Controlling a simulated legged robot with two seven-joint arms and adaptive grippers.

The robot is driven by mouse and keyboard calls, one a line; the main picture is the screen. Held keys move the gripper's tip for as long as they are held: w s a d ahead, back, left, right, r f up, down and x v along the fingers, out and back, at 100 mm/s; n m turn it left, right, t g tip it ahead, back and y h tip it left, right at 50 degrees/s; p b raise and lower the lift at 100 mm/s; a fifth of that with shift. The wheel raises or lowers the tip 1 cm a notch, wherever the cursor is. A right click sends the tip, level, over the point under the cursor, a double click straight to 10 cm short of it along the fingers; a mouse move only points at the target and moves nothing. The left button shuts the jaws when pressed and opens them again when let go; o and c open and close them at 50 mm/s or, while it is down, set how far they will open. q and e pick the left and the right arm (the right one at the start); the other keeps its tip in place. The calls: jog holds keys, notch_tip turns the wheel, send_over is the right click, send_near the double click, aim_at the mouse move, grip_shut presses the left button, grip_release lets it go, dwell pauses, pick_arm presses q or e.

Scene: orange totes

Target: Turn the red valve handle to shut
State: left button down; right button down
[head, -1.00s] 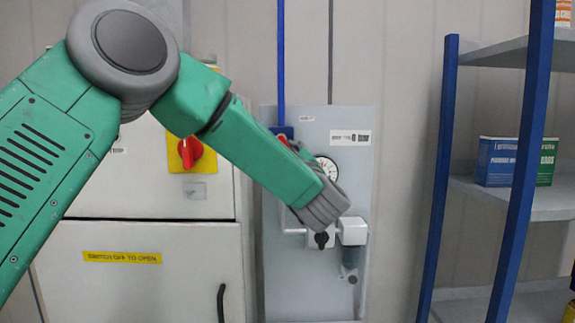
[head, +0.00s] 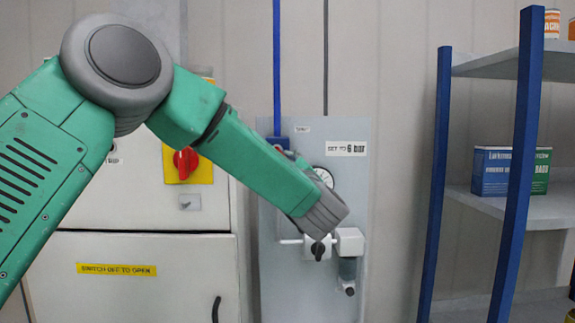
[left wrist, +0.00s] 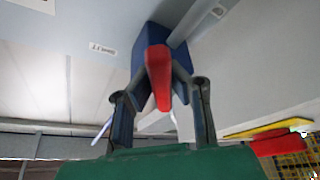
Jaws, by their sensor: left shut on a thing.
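The red valve handle (left wrist: 158,78) points toward the camera in the left wrist view, on a blue valve body (left wrist: 147,42). My left gripper (left wrist: 162,85) has its two fingers on either side of the handle and is shut on it. In the head view, the top of the blue valve body (head: 278,142) shows on the grey panel, below a blue pipe. My green forearm and grey wrist hide the handle and most of the gripper there. My right gripper is in neither view.
The grey panel (head: 300,285) also carries a gauge (head: 323,176), a white fitting (head: 349,241) and a "SET TO 6 bar" label (head: 347,148). A cabinet (head: 150,300) with a red rotary switch (head: 185,162) stands left. A blue-framed shelf (head: 515,200) stands right.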

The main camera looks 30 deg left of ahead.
pick_arm(q)
jog(key=shift+a+r, duration=0.1)
jog(key=shift+r, duration=0.3)
jog(key=c, duration=1.7)
grip_release()
jog(key=shift+s, duration=0.1)
jog(key=shift+o, duration=0.8)
jog(key=shift+s+r, duration=0.1)
jog(key=shift+s, duration=0.35)
jog(key=shift+w+d+f, duration=0.2)
jog(key=shift+d+f, duration=0.1)
jog(key=v, duration=1.2)
jog(key=shift+r, duration=0.2)
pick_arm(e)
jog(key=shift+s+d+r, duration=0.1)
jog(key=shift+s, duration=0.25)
pick_arm(q)
jog(key=shift+s+a, duration=0.15)
